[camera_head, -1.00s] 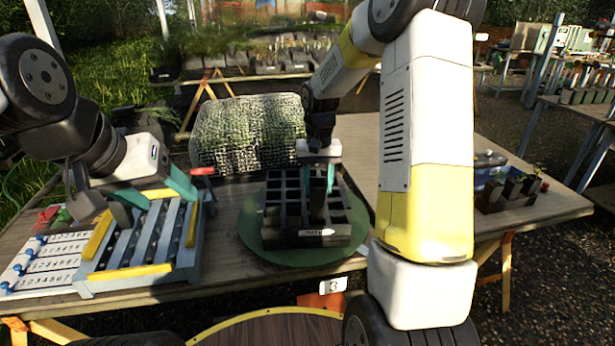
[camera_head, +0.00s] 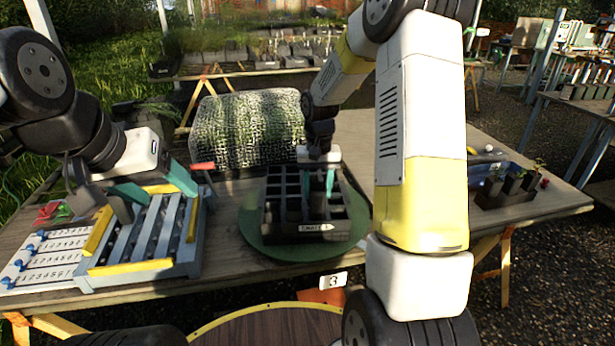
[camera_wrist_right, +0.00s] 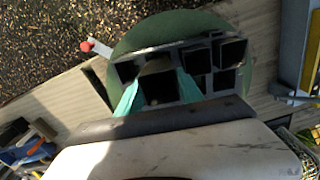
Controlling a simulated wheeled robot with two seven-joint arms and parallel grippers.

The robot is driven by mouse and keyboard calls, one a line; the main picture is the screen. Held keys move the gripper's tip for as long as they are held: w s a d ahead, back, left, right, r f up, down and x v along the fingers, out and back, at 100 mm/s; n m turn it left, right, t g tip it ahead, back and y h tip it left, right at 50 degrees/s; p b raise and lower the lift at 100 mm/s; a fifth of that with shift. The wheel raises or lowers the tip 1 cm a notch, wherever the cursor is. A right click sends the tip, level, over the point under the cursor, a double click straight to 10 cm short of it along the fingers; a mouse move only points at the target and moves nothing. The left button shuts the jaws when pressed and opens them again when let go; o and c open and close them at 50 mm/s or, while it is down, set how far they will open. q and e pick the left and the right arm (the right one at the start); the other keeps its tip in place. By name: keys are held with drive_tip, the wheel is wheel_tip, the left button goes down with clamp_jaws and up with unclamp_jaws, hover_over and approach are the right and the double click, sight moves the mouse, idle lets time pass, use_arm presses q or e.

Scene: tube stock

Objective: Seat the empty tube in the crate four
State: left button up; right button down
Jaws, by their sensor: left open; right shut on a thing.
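The dark crate (camera_head: 262,222) with square cells stands on a round green turntable (camera_head: 268,246). In the right wrist view the right gripper (camera_wrist_right: 157,92) is shut on a dark, square, hollow tube (camera_wrist_right: 158,68), among the crate's cells. Whether the tube touches the cell's floor is hidden. My left gripper (camera_head: 160,195) is open and empty over the grey slatted rack (camera_head: 110,277).
A board with numbered rows and blue pegs (camera_head: 45,258) lies at the left. A mesh cage (camera_head: 240,135) stands behind the crate. A blue tray with dark pots (camera_head: 505,192) stands at the right. A card with a 3 (camera_head: 333,281) hangs at the table's front.

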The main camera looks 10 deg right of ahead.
sight(317, 209)
drive_tip(key=shift+f, duration=3.1)
drive_tip(key=shift+s+f, duration=0.1)
drive_tip(key=shift+f, duration=0.25)
drive_tip(key=c, duration=0.7)
unclamp_jaws()
drive_tip(key=shift+f, duration=0.1)
wheel_tip(317, 209, up, 8)
drive_tip(key=shift+r, duration=0.2)
